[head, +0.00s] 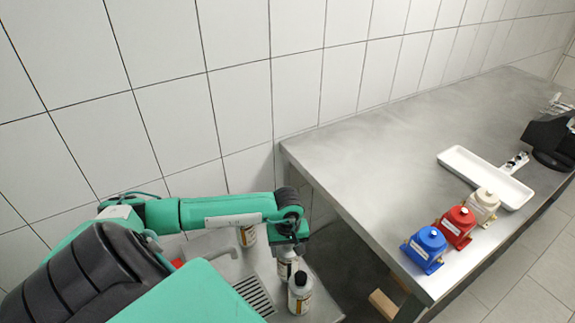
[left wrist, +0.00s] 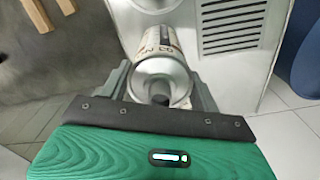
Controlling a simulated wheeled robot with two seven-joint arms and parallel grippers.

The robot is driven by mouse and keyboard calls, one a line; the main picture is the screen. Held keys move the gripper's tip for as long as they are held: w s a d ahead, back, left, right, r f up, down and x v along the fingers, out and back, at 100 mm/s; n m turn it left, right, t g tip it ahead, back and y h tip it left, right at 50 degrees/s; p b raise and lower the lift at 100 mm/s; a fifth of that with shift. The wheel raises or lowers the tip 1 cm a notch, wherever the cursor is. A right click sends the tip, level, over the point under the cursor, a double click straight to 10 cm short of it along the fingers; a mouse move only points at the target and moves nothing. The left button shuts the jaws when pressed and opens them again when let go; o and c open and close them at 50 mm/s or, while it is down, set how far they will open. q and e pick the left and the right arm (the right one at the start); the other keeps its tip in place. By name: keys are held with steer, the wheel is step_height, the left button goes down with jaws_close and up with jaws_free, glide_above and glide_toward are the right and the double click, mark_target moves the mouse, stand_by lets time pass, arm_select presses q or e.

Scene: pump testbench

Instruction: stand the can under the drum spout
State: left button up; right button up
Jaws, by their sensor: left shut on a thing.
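My left gripper (head: 290,248) is shut on a white can with a printed label (head: 287,266). My right gripper is not in view.
The cans are over a pale surface with a slotted grate (head: 254,296). The grey bench (head: 370,170) stands to the right, its edge close to my gripper. It carries blue (head: 425,250), red (head: 455,228) and cream units, and a white tray (head: 460,160). A dark blue shape (left wrist: 303,50) is partly visible.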

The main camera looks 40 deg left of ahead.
arm_select(q)
steer(key=shift+f, duration=2)
steer(key=o, duration=1.8)
